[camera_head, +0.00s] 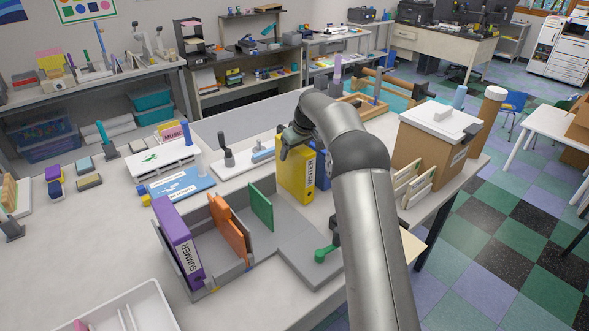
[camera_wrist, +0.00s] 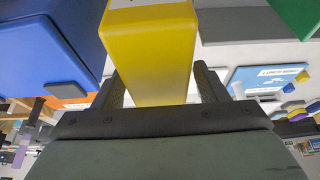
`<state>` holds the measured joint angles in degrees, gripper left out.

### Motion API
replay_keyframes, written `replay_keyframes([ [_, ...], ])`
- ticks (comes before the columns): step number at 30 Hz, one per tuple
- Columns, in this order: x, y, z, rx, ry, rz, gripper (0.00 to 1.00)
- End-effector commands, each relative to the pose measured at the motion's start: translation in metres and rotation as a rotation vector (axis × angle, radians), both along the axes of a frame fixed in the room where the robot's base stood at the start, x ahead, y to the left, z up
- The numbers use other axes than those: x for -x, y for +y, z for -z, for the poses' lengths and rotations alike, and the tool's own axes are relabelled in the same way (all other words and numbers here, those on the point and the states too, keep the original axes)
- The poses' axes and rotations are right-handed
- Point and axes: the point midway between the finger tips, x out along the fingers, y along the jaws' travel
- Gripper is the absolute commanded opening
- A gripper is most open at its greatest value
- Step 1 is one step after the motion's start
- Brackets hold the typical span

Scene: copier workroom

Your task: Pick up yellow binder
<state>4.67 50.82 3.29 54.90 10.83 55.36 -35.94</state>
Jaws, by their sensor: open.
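The yellow binder (camera_head: 293,178), with a dark-lettered white label on its spine, stands upright near the table's middle. A blue binder (camera_head: 322,170) stands just right of it, partly hidden by my arm. My gripper (camera_head: 293,146) is at the yellow binder's top in the head view. In the wrist view, my gripper (camera_wrist: 162,85) is open, with one dark finger on each side of the yellow binder (camera_wrist: 150,50). I cannot tell whether either finger touches it. The blue binder (camera_wrist: 50,45) is close by at the left of that view.
A grey sorter (camera_head: 213,278) holds a purple binder (camera_head: 178,240) and orange dividers (camera_head: 229,228). A green divider (camera_head: 261,207) stands left of the yellow binder. A cardboard box (camera_head: 425,150) stands to the right. The table's left part (camera_head: 80,240) has free room.

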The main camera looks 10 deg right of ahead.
Motion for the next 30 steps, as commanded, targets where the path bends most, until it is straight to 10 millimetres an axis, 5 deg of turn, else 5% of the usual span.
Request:
replay_keyframes([
  [18,0.0002,-0.0002,0.0048,0.000,0.000,0.001,0.66],
  [19,0.0001,-0.0002,0.0047,0.000,0.000,0.001,0.64],
  [26,0.0002,-0.0002,0.0046,0.000,0.000,0.000,0.00],
  [30,-0.0004,-0.0001,0.0026,-0.001,-0.003,0.000,0.00],
])
